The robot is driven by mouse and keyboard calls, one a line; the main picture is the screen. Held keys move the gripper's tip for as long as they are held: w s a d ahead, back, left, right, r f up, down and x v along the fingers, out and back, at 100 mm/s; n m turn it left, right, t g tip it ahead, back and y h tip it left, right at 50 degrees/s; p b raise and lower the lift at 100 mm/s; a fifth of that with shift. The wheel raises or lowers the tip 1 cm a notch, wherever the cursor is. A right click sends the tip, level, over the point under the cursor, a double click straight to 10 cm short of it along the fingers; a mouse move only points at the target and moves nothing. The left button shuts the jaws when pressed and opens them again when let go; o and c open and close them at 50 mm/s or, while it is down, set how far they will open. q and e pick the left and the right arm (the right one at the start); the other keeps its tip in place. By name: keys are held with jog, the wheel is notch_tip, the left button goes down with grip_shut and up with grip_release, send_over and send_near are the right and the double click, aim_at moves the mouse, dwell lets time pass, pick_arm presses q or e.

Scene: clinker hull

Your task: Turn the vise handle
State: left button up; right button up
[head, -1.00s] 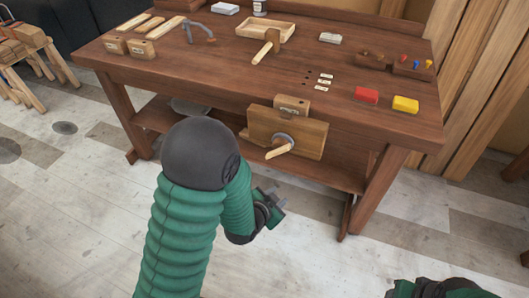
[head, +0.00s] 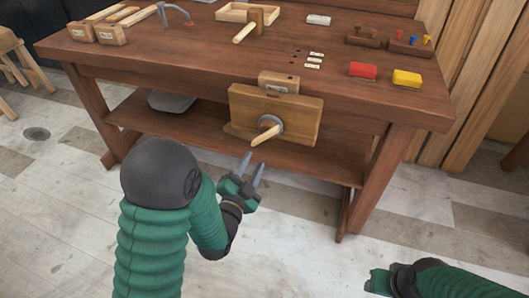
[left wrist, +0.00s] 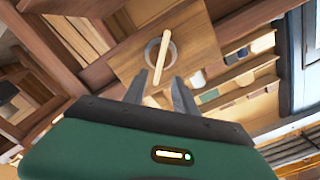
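The wooden vise (head: 285,115) is fixed to the front edge of the workbench. Its light wooden handle (head: 266,135) sticks out from a grey round hub and slants down to the left in the head view. My left gripper (head: 252,166) is open and empty, just below and in front of the handle, apart from it. In the left wrist view the handle (left wrist: 161,62) stands ahead of the open fingers (left wrist: 162,92), its lower end near the gap between them. My right gripper (head: 372,284) is low at the bottom right, far from the vise; its fingers are unclear.
The workbench (head: 190,70) carries a mallet (head: 257,22), a red block (head: 362,71), a yellow block (head: 407,78) and other tools. A lower shelf (head: 190,125) runs beneath it behind the vise. The bench leg (head: 378,185) stands to the right. The floor in front is clear.

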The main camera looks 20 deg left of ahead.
aim_at(265, 139)
pick_arm(q)
jog(key=w, duration=1.1)
jog(key=shift+d, duration=0.2)
grip_shut()
